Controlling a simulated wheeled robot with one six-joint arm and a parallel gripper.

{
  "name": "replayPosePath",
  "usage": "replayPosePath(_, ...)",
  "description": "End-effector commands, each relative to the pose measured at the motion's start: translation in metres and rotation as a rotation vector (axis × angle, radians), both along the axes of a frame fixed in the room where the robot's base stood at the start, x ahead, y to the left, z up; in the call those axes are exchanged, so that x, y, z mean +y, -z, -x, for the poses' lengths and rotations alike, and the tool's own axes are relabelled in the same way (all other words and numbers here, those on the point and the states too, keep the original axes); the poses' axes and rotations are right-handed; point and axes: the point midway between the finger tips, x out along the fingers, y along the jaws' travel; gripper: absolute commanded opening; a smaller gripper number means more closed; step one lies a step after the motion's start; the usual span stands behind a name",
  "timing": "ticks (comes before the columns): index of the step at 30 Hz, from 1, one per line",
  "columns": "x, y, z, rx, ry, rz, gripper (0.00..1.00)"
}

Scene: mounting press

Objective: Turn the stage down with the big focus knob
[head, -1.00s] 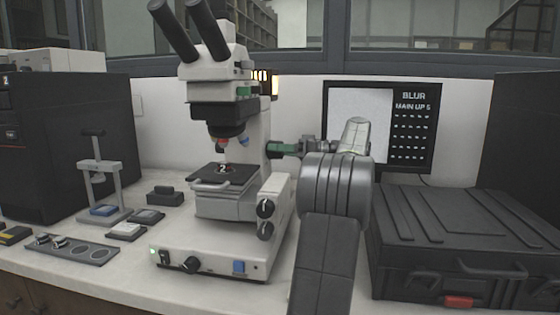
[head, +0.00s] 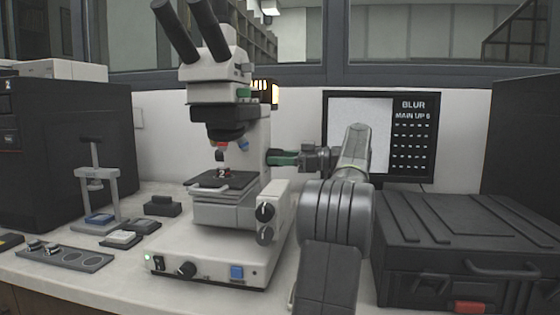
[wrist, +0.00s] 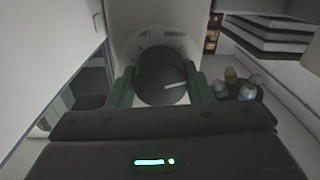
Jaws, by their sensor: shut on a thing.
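The white microscope (head: 225,237) stands on the bench, its dark stage (head: 240,181) below the objectives and a small piece marked 2 on it. My gripper (head: 270,158) reaches in from the right against the column's right side. In the wrist view, its green fingers (wrist: 160,88) are shut on both sides of a dark round knob (wrist: 158,72) with a white pointer line, on a pale housing with printed marks. The head view hides this knob.
A screen (head: 412,140) behind my arm reads BLUR and MAIN UP with a digit. A big black case (head: 460,235) fills the right of the bench. A small press stand (head: 97,180) and a holder strip (head: 65,257) are at left. Objectives (wrist: 238,88) are close beside the right finger.

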Motion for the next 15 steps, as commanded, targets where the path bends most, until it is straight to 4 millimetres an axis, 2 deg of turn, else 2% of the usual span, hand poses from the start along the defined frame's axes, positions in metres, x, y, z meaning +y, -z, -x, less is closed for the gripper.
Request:
replayPosePath(9,-0.0005,0.0022,0.0001,0.003,-0.002,0.003,0.23)
replayPosePath(10,-0.0005,0.0021,0.0001,0.003,-0.002,0.003,0.50)
replayPosePath(13,-0.0004,0.0018,0.0000,0.002,-0.002,0.002,0.68)
replayPosePath(15,-0.0003,0.0014,0.0000,0.002,-0.001,0.002,0.68)
